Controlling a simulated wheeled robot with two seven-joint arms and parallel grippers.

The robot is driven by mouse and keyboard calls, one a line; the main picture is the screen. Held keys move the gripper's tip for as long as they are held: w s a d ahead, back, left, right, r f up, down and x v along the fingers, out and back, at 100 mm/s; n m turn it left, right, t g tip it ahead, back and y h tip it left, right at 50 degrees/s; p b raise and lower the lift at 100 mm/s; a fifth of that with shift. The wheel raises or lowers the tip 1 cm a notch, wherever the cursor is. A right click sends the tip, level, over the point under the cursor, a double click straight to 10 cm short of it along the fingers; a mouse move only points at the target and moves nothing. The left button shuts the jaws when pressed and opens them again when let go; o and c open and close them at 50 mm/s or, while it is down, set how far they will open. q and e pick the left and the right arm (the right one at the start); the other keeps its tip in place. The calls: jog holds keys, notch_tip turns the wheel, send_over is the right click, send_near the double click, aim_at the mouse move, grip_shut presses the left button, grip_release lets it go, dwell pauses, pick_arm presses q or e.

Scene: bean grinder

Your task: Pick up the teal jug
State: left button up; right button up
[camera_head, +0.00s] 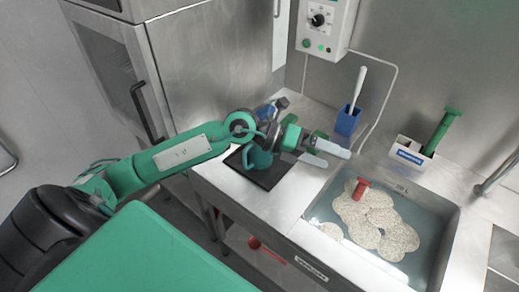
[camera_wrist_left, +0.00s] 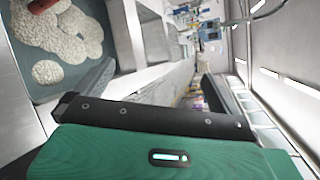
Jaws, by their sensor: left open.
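The teal jug (camera_head: 258,159) stands on a black mat (camera_head: 277,177) on the steel counter, left of the sink. My left forearm and wrist cross above it and hide part of it. My left gripper (camera_head: 322,155) is open and empty. Its pale fingers point right, to the right of the jug and near the sink's back left corner. The jug does not show in the left wrist view, where a green and black part of my gripper fills the lower half. My right gripper is not in view.
The sink (camera_head: 446,240) holds water, several round speckled pieces (camera_head: 366,215) and a red object (camera_head: 361,187). A blue holder (camera_head: 347,120) with a white-handled tool stands behind. A steel cabinet (camera_head: 215,65) rises behind my arm.

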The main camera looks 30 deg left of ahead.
pick_arm(q)
jog(key=w+a+f+m+y, duration=0.1)
jog(key=w+a+f+y, duration=0.1)
jog(key=a+f+y, duration=0.4)
notch_tip(320, 180, up, 3)
jog(key=n+y, duration=0.2)
jog(key=y, duration=0.6)
send_over(257, 151)
jog(key=a, duration=0.2)
jog(key=shift+s+f+g, duration=0.2)
jog(key=shift+f+g, duration=0.05)
jog(key=shift+g, duration=0.15)
jog(key=p+x, duration=0.4)
jog(key=x, duration=0.9)
jog(key=shift+d+f+p, duration=0.15)
jog(key=shift+p, duration=0.2)
jog(key=c, duration=0.8)
jog(key=shift+c, duration=0.2)
